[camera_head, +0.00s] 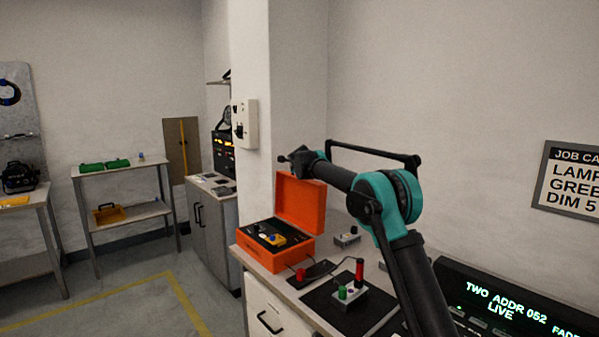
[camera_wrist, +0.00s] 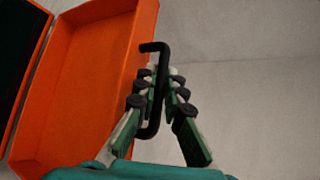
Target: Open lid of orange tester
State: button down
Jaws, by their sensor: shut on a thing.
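The orange tester (camera_head: 270,240) stands on the bench in the head view, with its lid (camera_head: 300,200) raised about upright at the back. The lid's inner side and the edge of the base show in the wrist view, where the lid (camera_wrist: 95,70) fills the left half. My gripper (camera_wrist: 158,85) is shut on the black lid handle (camera_wrist: 152,48), with its green-and-black fingers on either side of the bar. In the head view my gripper (camera_head: 298,158) is at the top of the lid, small and partly hidden by my wrist.
Small control boxes with red and green parts (camera_head: 348,292) stand on the bench right of the tester. A display console (camera_head: 520,305) is at the lower right. A pillar with a white wall box (camera_head: 244,124) rises behind the tester.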

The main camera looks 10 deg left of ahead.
jog(key=c, duration=1.9)
grip_release()
jog(key=shift+s, duration=0.1)
jog(key=v, duration=1.1)
jog(key=shift+s+d+r, duration=0.1)
jog(key=shift+s+r, duration=0.05)
jog(key=shift+s, duration=0.25)
